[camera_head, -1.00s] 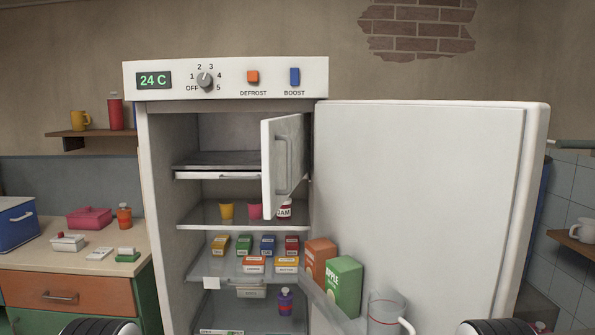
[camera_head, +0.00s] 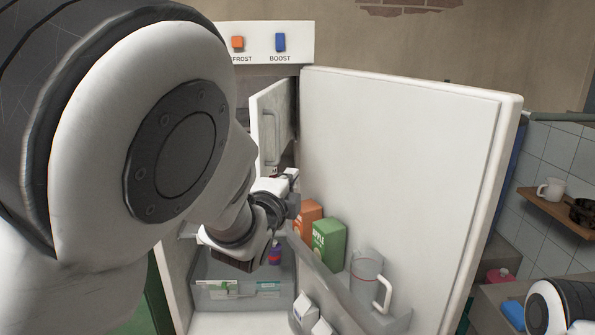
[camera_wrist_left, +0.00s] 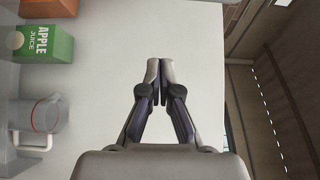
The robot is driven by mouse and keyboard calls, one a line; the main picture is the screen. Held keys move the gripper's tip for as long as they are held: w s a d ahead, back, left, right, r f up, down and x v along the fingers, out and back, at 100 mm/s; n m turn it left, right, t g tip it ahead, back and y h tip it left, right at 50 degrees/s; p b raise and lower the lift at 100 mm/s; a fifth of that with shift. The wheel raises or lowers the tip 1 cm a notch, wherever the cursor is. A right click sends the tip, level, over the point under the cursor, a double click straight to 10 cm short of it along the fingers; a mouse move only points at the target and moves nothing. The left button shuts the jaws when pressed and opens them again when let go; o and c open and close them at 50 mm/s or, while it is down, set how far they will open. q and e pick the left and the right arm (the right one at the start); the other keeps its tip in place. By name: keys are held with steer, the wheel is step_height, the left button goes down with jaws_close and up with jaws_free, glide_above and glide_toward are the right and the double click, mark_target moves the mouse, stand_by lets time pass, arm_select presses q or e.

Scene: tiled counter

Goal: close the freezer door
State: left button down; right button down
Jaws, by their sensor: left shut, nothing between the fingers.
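The freezer door (camera_head: 284,115) is a small white panel with a vertical handle (camera_head: 268,138), inside the upper part of the fridge. It stands swung open, jutting forward at the right side of its compartment. My left gripper (camera_head: 293,181) shows just below the door's lower right corner in the head view; I cannot tell whether it touches. In the left wrist view the gripper (camera_wrist_left: 160,66) is shut and empty, with the big fridge door's inner panel (camera_wrist_left: 195,40) behind it. My left arm hides most of the freezer compartment. The right gripper is not in view.
The big fridge door (camera_head: 400,150) stands wide open on the right. Its shelf holds an orange carton (camera_head: 308,218), a green apple juice carton (camera_head: 329,240) and a clear jug (camera_head: 364,275), close to my left gripper. A mug (camera_head: 550,190) sits on a wall shelf.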

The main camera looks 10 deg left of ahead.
arm_select(q)
steer(key=w+p, duration=0.4)
steer(key=w, duration=0.6)
steer(key=a, duration=0.1)
steer(key=a+p, duration=0.1)
steer(key=s+a, duration=0.1)
steer(key=shift+a+f, duration=0.25)
steer(key=shift+f, duration=0.1)
